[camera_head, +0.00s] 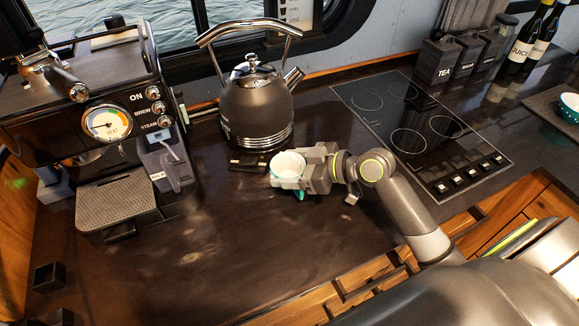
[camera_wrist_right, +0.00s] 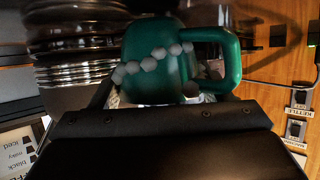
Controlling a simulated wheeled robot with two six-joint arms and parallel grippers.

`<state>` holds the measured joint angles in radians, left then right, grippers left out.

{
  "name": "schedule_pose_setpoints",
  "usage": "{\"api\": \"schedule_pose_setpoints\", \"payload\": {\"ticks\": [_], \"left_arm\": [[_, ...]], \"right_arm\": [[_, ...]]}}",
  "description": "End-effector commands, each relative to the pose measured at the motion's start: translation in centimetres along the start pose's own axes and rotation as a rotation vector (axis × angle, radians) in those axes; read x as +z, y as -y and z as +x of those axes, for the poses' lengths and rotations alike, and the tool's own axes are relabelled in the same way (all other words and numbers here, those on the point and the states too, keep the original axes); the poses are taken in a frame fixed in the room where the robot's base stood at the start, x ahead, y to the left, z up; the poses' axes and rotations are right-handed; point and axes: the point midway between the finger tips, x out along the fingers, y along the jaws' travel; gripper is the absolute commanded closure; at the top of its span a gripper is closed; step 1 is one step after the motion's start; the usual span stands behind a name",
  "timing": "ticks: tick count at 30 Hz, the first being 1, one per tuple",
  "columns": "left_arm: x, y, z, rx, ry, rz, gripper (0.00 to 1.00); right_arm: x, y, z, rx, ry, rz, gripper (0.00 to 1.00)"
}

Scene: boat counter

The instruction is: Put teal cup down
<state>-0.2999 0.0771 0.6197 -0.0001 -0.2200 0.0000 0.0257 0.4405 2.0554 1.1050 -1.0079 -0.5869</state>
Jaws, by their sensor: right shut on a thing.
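The teal cup shows its white inside and rim (camera_head: 289,163) in the head view, with a little teal below. My right gripper (camera_head: 291,172) is shut on it, fingers on either side. The cup looks upright, in front of the kettle. I cannot tell whether its base touches the counter. In the right wrist view the teal cup (camera_wrist_right: 150,55) has a row of pale dots and a handle pointing right. My left gripper is not in view.
A dark kettle (camera_head: 257,105) stands just behind the cup. A coffee machine (camera_head: 92,120) with a drip tray is at the left, and a cooktop (camera_head: 420,130) at the right.

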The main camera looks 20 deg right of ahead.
Motion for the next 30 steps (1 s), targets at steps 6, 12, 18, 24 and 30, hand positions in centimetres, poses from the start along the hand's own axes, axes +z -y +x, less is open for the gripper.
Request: {"api": "schedule_pose_setpoints", "payload": {"ticks": [6,12,18,24,30], "left_arm": [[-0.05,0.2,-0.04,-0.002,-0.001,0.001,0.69],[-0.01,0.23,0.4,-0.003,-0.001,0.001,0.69],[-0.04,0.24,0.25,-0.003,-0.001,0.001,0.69],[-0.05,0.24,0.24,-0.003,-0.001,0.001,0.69],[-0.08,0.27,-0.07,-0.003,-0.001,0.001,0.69]], "right_arm": [[0.43,0.01,0.2,0.0,-0.002,-0.001,0.55],[0.81,0.0,0.35,0.0,-0.002,-0.001,0.55],[0.7,0.0,0.29,0.0,0.0,-0.001,0.07],[0.69,0.0,0.29,0.0,0.0,-0.001,0.07],[0.43,-0.04,-0.04,0.001,0.001,-0.002,0.07]]}}
